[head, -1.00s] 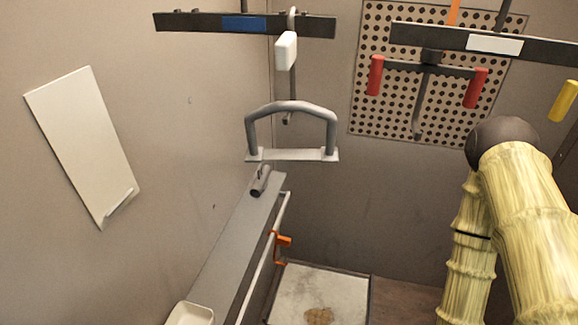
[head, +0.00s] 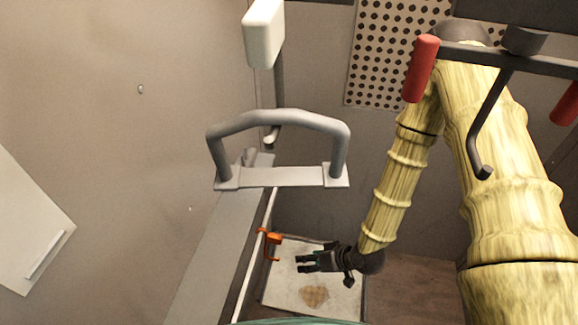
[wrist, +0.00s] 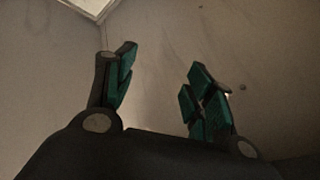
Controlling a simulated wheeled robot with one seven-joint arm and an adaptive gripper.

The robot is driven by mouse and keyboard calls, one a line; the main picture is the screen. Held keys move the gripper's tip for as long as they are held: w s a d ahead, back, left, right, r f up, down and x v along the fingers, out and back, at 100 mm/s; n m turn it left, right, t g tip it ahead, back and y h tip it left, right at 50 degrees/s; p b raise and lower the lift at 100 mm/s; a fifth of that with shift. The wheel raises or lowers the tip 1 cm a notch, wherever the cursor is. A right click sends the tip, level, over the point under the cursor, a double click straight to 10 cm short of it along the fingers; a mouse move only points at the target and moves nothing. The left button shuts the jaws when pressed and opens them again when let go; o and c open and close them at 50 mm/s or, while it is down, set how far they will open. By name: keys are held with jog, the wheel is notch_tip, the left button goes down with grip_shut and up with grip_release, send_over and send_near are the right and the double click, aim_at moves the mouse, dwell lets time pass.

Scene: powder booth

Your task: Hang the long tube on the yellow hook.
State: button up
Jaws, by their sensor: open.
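My gripper (head: 308,262) is open and empty in the head view, low over the pale floor panel. The wrist view shows its two teal-padded fingers (wrist: 162,78) apart, with only plain wall beyond them. A short grey tube-like piece (head: 248,158) shows on the grey ledge, partly hidden behind a grey handle; I cannot tell whether it is the long tube. My gripper is below it and to the right. The yellow hook is not in view now. A white-ended hook (head: 264,32) and a red-ended double hook (head: 421,68) hang above my gripper.
The grey arched handle (head: 278,120) hangs in the middle. The grey ledge (head: 205,262) runs along the left wall, with an orange clamp (head: 272,240) beside it. The pale floor panel (head: 345,300) has a brown patch. A perforated panel (head: 385,50) is behind.

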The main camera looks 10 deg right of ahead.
jog(key=w+a+r+n+t+y, duration=0.2)
jog(key=w+a+r+y, duration=0.1)
jog(key=w+r, duration=0.3)
jog(key=n+g+y+b, duration=0.2)
jog(key=n+y, duration=0.6)
jog(key=n, duration=0.2)
send_near(246, 163)
jog(key=x, duration=0.3)
jog(key=b+x, duration=0.1)
jog(key=x, duration=0.2)
jog(key=r+b+x, duration=0.1)
jog(key=x, duration=0.2)
jog(key=shift+w+a, duration=0.1)
jog(key=shift+a, duration=0.05)
jog(key=shift+w+a+r, duration=0.1)
jog(key=shift+a+r, duration=0.05)
jog(key=shift+a, duration=0.1)
jog(key=shift+a, duration=0.15)
